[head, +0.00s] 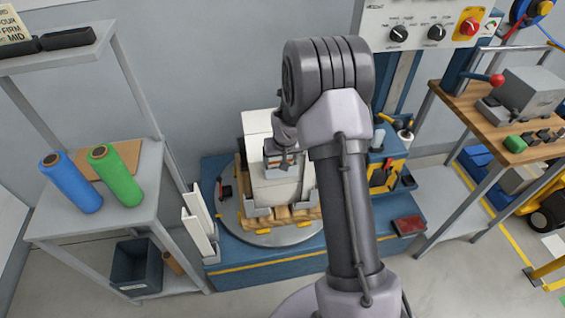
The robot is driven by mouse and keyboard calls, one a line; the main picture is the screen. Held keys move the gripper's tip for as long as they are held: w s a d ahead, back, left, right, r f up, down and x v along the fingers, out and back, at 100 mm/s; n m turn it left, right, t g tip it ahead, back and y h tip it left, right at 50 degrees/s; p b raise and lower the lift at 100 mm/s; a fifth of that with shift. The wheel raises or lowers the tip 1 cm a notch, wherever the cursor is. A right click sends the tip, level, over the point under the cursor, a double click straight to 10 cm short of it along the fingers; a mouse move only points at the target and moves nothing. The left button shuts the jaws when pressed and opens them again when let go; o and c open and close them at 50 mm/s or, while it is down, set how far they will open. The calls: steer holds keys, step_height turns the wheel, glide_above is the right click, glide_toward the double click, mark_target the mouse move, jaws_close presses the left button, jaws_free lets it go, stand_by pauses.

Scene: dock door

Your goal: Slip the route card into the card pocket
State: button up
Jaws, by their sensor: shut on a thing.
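My gripper (285,165) is in front of the upper part of a white, blocky load (260,186) and faces it. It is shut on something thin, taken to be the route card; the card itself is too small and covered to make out. The load stands upright on a wooden pallet (283,214). I cannot make out the card pocket; my gripper and arm cover part of the load's near side and its right.
The pallet sits on a round grey turntable (262,238) on a blue base (240,272). A left shelf (60,225) holds a blue spool (72,184) and a green spool (115,176). A workbench (482,124) stands right, a control panel (415,22) behind.

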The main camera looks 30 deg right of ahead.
steer(key=shift+f, duration=0.2)
steer(key=o, duration=1.7)
steer(key=shift+o, duration=0.2)
steer(key=a+p+v, duration=0.2)
steer(key=a+v, duration=0.1)
steer(key=v, duration=1)
steer(key=a+f+p+v, duration=0.1)
steer(key=a+p+v, duration=0.15)
steer(key=v, duration=1.15)
steer(key=s+a+r+y, duration=0.1)
steer(key=s+a+r, duration=0.1)
steer(key=s+a, duration=0.2)
steer(key=s+a+r+t+y, duration=0.1)
steer(key=s+a+r, duration=0.2)
steer(key=s, duration=0.7)
steer(key=s+a+r+m+y, duration=0.1)
steer(key=s+a+r, duration=0.2)
steer(key=s+a, duration=0.2)
steer(key=shift+s+r, duration=0.2)
steer(key=shift+s, duration=0.85)
